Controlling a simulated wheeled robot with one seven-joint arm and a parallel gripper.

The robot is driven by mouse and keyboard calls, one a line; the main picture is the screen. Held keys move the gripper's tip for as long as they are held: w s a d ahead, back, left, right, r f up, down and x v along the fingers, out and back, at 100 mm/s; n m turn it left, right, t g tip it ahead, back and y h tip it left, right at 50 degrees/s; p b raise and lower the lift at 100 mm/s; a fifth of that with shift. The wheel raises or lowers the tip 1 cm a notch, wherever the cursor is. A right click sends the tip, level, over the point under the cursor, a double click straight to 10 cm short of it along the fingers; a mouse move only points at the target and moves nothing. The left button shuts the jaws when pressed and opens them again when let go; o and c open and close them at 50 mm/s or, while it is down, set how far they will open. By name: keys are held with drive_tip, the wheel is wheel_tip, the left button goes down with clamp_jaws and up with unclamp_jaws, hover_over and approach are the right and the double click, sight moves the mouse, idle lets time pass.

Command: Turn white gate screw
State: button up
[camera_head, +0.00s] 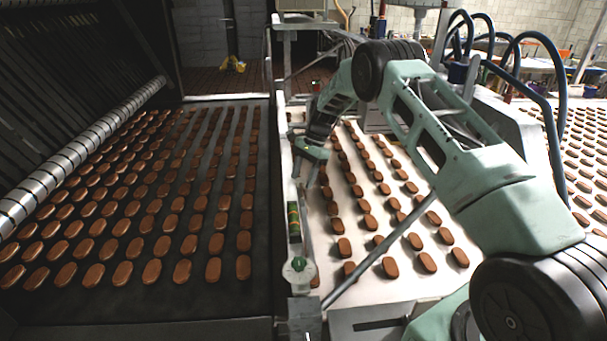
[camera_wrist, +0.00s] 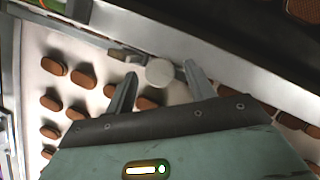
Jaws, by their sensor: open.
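A white, round screw head (camera_wrist: 159,73) shows in the wrist view beside a metal rail. My gripper (camera_wrist: 160,70) is open, with one finger on each side of the screw head in that picture. I cannot tell whether the fingers touch it. In the head view my gripper (camera_head: 300,166) hangs over the rail (camera_head: 285,150) between the two belts. The screw head is not clear there. A pale round knob with green on it (camera_head: 299,269) sits at the rail's near end, well apart from my gripper.
A dark belt (camera_head: 150,300) with rows of brown biscuits lies to the left. A white belt (camera_head: 385,290) with biscuits lies to the right, under my arm. A metal rod (camera_head: 385,247) slants across the white belt. Blue hoses (camera_head: 557,120) hang at the back right.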

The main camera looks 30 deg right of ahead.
drive_tip(key=c, duration=1)
drive_tip(key=shift+n+b, duration=0.3)
drive_tip(key=n+b, duration=0.1)
drive_tip(key=n+g+b, duration=0.1)
drive_tip(key=n, duration=0.1)
drive_tip(key=shift+w+f+n+g+h, duration=0.2)
drive_tip(key=shift+n+g+h, duration=0.1)
drive_tip(key=shift+h, duration=0.1)
drive_tip(key=n+b, duration=0.1)
drive_tip(key=n, duration=0.1)
drive_tip(key=n+g+h+b, duration=0.1)
drive_tip(key=n, duration=0.2)
drive_tip(key=shift+w+a+r+h, duration=0.15)
drive_tip(key=shift+a+r+h, duration=0.05)
drive_tip(key=shift+h, duration=0.1)
drive_tip(key=n+h, duration=0.1)
drive_tip(key=n, duration=0.2)
drive_tip(key=n+g+h, duration=0.1)
drive_tip(key=n, duration=0.1)
drive_tip(key=shift+w+a+r+n, duration=0.1)
drive_tip(key=shift+a+n, duration=0.1)
drive_tip(key=shift+n, duration=0.2)
drive_tip(key=n+h, duration=0.1)
drive_tip(key=n, duration=0.3)
drive_tip(key=shift+a+n+h+b, duration=0.15)
drive_tip(key=shift+n+h+b, duration=0.2)
drive_tip(key=shift+n+h, duration=0.05)
